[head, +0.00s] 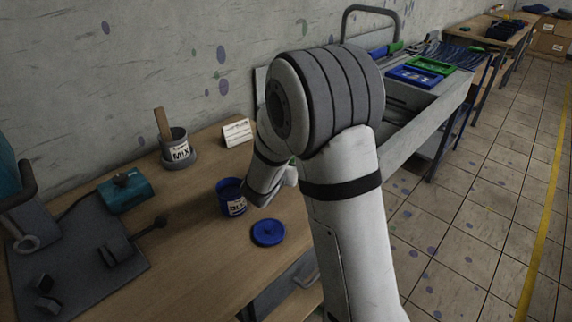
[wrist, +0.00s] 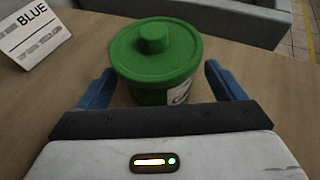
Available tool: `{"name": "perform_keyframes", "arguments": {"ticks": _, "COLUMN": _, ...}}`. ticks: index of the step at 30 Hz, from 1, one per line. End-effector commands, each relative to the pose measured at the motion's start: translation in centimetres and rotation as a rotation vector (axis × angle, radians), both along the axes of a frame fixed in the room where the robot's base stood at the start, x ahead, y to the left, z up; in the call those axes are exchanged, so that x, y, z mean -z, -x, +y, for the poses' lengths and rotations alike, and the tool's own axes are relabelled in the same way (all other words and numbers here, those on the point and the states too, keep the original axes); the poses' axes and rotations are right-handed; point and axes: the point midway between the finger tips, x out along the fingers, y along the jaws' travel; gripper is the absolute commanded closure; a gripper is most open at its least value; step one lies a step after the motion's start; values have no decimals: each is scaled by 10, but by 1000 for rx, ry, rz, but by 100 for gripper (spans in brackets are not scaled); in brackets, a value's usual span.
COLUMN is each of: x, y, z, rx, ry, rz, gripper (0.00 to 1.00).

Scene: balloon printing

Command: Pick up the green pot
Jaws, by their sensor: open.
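The green pot (wrist: 157,62) stands upright on the table in the wrist view, with its round knobbed lid on and part of a white label showing at its right. My gripper (wrist: 160,90) is open, with one blue finger on each side of the pot. Gaps show between the fingers and the pot, and the pot's base is hidden behind the gripper body. In the head view my arm hides nearly all of the pot and the fingers.
A blue pot (head: 231,197) stands open on the wooden table, with a blue lid (head: 267,232) beside it. A grey MIX pot (head: 178,150) holds a wooden stick. A white BLUE card (wrist: 33,34) stands left of the green pot. A teal box (head: 125,191) lies farther left.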

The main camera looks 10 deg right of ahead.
Motion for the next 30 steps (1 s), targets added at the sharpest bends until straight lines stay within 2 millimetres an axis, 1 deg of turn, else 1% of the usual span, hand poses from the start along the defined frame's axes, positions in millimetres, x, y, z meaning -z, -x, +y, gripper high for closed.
{"name": "perform_keyframes", "arguments": {"ticks": 7, "x": 0, "y": -2, "z": 0, "rx": -1, "ry": 0, "rz": -1, "gripper": 11}}
{"name": "perform_keyframes", "arguments": {"ticks": 26, "x": 0, "y": -1, "z": 0, "rx": -1, "ry": 0, "rz": -1, "gripper": 62}}
{"name": "perform_keyframes", "arguments": {"ticks": 27, "x": 0, "y": -2, "z": 0, "rx": -1, "ry": 1, "rz": -2, "gripper": 64}}
{"name": "perform_keyframes", "arguments": {"ticks": 30, "x": 0, "y": -2, "z": 0, "rx": -1, "ry": 1, "rz": -2, "gripper": 64}}
